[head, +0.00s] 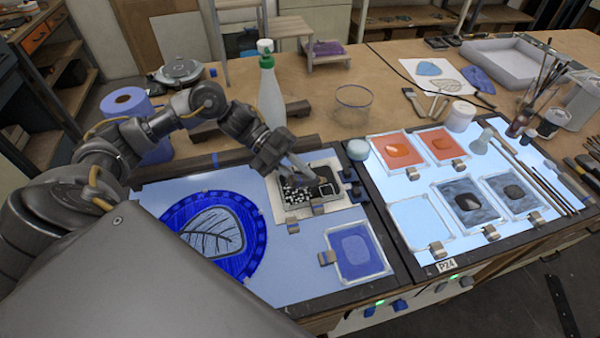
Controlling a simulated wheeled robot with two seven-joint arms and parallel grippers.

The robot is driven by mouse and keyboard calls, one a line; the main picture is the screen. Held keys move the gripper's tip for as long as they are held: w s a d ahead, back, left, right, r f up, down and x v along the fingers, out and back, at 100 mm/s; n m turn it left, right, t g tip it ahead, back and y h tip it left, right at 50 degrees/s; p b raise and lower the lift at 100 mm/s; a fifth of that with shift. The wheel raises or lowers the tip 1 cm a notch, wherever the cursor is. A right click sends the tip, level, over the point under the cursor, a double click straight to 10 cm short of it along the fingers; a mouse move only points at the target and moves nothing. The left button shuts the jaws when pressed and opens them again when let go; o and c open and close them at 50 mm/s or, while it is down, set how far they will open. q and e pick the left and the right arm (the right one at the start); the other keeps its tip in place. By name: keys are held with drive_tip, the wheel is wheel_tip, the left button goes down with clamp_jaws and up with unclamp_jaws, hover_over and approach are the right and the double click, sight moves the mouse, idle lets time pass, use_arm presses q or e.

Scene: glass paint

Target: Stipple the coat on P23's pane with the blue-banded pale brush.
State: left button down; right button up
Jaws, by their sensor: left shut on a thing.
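A small pane (297,194) with a black coat lies on a pale sheet on the left light table. Its left part is speckled black and white; its right part looks darker and more even. My left gripper (300,168) is above this pane, shut on a slim thing that looks like the brush. Its band and bristles are too small to make out, and I cannot tell whether it touches the coat. No P23 label can be read; the label P24 (447,265) is on the right table's front edge. My right gripper is not in view.
A round blue leaf pane (208,237) and a blue square pane (356,251) lie close by.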

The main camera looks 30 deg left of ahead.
use_arm(q)
drive_tip(key=shift+f+b, duration=0.25)
drive_tip(key=shift+b, duration=0.05)
idle(0.9)
drive_tip(key=shift+r, duration=0.15)
drive_tip(key=shift+r+p, duration=0.8)
drive_tip(key=shift+r, duration=0.25)
drive_tip(key=shift+f, duration=0.1)
drive_tip(key=shift+a, duration=0.2)
drive_tip(key=s+a+b, duration=0.2)
drive_tip(key=s+a, duration=0.1)
drive_tip(key=a, duration=0.3)
drive_tip(key=shift+a, duration=0.35)
